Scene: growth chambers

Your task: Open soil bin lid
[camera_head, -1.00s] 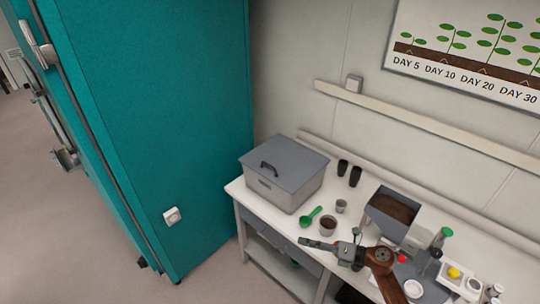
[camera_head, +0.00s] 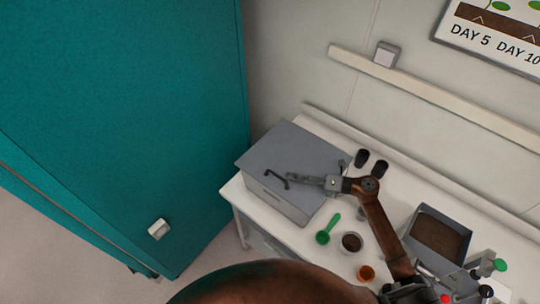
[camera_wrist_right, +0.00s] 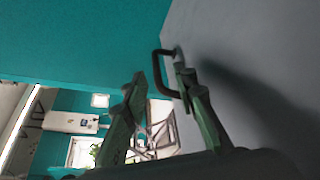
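The grey soil bin (camera_head: 275,199) stands at the left end of the white bench, with its flat grey lid (camera_head: 292,148) closed on it. The lid's dark bar handle (camera_head: 275,181) is near the front edge; it also shows in the wrist view (camera_wrist_right: 160,74), standing out from the grey lid. My right gripper (camera_head: 292,179) reaches over the lid from the right, its tips at the handle. In the wrist view its two fingers (camera_wrist_right: 162,80) are apart, with part of the handle between or just beyond the tips; contact cannot be told. My left gripper is not seen.
A green scoop (camera_head: 327,230), a pot of soil (camera_head: 351,242), an orange-brown pot (camera_head: 366,273) and a soil tray (camera_head: 438,238) stand right of the bin. Two black cups (camera_head: 362,158) are behind. A teal cabinet (camera_head: 120,110) rises at the left.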

